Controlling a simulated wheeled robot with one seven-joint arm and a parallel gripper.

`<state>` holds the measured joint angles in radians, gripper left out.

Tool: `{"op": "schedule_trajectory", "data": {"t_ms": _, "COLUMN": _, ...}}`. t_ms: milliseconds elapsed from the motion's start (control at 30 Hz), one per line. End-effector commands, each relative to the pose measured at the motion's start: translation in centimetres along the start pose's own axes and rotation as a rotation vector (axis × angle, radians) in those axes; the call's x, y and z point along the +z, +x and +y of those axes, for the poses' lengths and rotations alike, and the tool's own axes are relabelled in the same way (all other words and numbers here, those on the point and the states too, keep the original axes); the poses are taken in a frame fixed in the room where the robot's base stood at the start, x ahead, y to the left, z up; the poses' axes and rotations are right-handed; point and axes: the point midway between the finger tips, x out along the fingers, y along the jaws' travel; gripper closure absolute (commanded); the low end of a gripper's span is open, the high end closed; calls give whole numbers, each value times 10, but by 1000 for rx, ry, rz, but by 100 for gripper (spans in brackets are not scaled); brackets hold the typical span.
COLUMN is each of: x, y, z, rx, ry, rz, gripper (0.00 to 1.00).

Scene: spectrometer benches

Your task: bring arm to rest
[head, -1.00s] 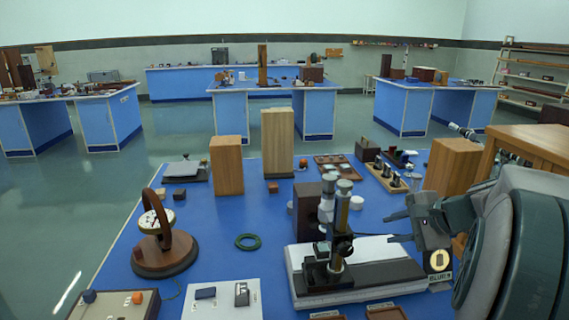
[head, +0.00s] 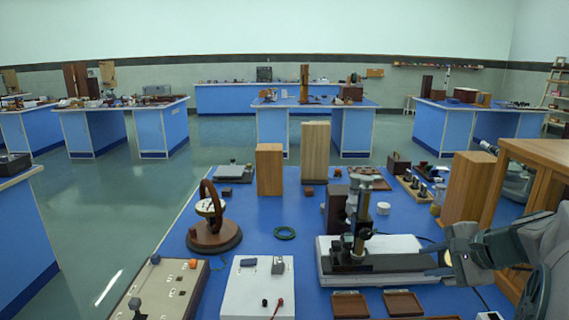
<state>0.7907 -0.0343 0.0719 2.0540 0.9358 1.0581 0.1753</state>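My arm comes in from the right edge. My gripper (head: 430,259) points left, at the right end of the bench instrument with an upright metal column (head: 361,215) and a black bed on a white base (head: 325,268). Its two dark fingers look spread apart, with nothing visible between them. Whether a finger touches the instrument I cannot tell.
A wooden table (head: 545,155) stands right. Open floor (head: 130,205) lies left.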

Motion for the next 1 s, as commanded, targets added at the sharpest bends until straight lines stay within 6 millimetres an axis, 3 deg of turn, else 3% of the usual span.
{"op": "schedule_trajectory", "data": {"t_ms": 467, "x": 89, "y": 5, "z": 26, "rx": 254, "ry": -345, "rz": -46, "gripper": 69}}
{"op": "schedule_trajectory", "data": {"t_ms": 733, "x": 162, "y": -15, "z": 66, "rx": 491, "ry": -807, "rz": -84, "gripper": 69}}
{"op": "schedule_trajectory", "data": {"t_ms": 1000, "x": 192, "y": -40, "z": 97, "rx": 638, "ry": -1234, "rz": -93, "gripper": 69}}
